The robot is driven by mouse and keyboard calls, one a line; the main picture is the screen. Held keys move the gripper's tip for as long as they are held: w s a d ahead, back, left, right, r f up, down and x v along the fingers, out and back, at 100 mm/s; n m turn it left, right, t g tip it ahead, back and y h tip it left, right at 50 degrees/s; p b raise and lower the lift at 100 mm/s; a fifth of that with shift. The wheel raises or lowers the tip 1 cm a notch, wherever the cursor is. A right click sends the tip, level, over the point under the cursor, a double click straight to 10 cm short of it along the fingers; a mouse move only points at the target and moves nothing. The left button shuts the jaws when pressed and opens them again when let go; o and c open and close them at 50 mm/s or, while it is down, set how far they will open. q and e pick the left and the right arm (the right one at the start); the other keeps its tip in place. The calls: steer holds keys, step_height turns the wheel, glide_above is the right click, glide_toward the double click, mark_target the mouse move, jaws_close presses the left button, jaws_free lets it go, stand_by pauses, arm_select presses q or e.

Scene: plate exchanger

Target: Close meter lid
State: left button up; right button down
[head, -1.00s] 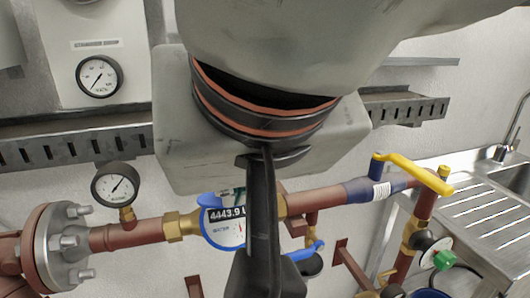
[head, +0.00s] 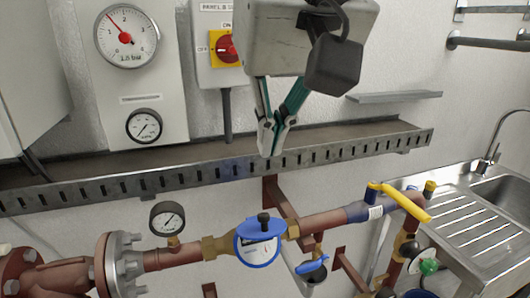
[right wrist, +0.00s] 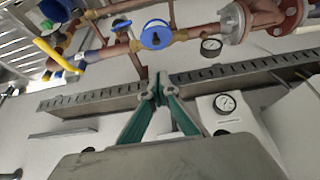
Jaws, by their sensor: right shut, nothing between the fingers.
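The water meter (head: 258,250) sits in the copper pipe run, low in the middle of the head view. It has a blue round rim around a pale face, with a black knob-like part at its top edge. It also shows at the top of the right wrist view (right wrist: 155,36). I cannot tell clearly how its lid stands. My right gripper (head: 270,150), with green and grey fingers, is shut and empty above the meter, apart from it, in front of the slotted metal tray. Its fingertips also show in the right wrist view (right wrist: 158,82). My left gripper is not in view.
The slotted cable tray (head: 150,182) crosses the wall above the pipes. A small gauge (head: 167,218) stands left of the meter, and a yellow lever (head: 405,201) is at the right. A blue valve handle (head: 311,264) is low beside the meter. A steel sink (head: 480,205) is at the right.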

glide_above(265, 217)
steer(key=f, duration=0.7)
steer(key=shift+w+a+f+b, duration=0.2)
steer(key=shift+w+f+b, duration=0.1)
steer(key=shift+w, duration=0.1)
steer(key=f, duration=0.3)
steer(key=shift+s+d+f, duration=0.1)
steer(key=shift+s, duration=0.15)
steer(key=shift+s+f, duration=0.15)
steer(key=shift+f, duration=0.35)
